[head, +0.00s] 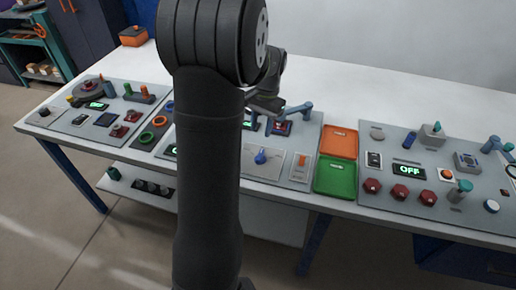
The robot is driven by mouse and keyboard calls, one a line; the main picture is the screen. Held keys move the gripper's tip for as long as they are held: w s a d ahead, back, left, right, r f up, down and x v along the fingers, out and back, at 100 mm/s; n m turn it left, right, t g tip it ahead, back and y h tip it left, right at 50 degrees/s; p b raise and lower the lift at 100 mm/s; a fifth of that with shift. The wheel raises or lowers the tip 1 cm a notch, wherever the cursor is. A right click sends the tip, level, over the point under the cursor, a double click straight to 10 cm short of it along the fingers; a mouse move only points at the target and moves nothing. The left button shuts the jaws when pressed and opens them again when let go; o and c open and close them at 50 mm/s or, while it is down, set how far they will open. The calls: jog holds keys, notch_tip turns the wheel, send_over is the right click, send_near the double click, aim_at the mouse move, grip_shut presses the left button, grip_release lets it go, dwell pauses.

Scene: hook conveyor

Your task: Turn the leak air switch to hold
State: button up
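My gripper (266,104) is a dark shape over the middle panel, partly behind my own arm. I cannot tell whether its fingers are open or shut, or whether they touch anything. Below it, a blue rotary knob (261,157) sits on a light plate. An orange switch (301,160) sits on its own plate just to the right. The labels are too small to read, so I cannot tell which control is the leak air switch or its setting. My arm hides part of the middle panel.
An orange tray (338,142) and a green tray (335,175) lie to the right. Other control panels fill both sides. The white table (350,85) behind is clear.

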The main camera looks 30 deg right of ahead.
aim_at(260, 154)
notch_tip(260, 154, up, 6)
jog(key=n+h, duration=0.2)
jog(key=n, duration=0.1)
jog(key=f, duration=1.7)
jog(key=shift+s+a, duration=0.25)
